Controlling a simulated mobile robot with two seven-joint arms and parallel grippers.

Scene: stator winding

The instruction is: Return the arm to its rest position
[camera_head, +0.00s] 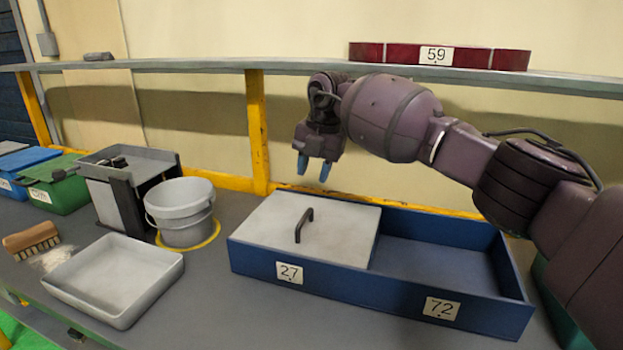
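My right arm comes in from the right and reaches over the blue box. My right gripper (314,168) points down above the back edge of the light grey lid, with air below it. Its two blue fingertips are apart, with nothing seen between them. My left gripper and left arm are not in view.
A blue box (345,289) marked 27 and 72 has a handled lid (265,220) over its left part; its right part is open and looks empty. A bucket (182,210), white tray (105,289) and brush (31,240) stand left. A shelf holds a red part (500,59).

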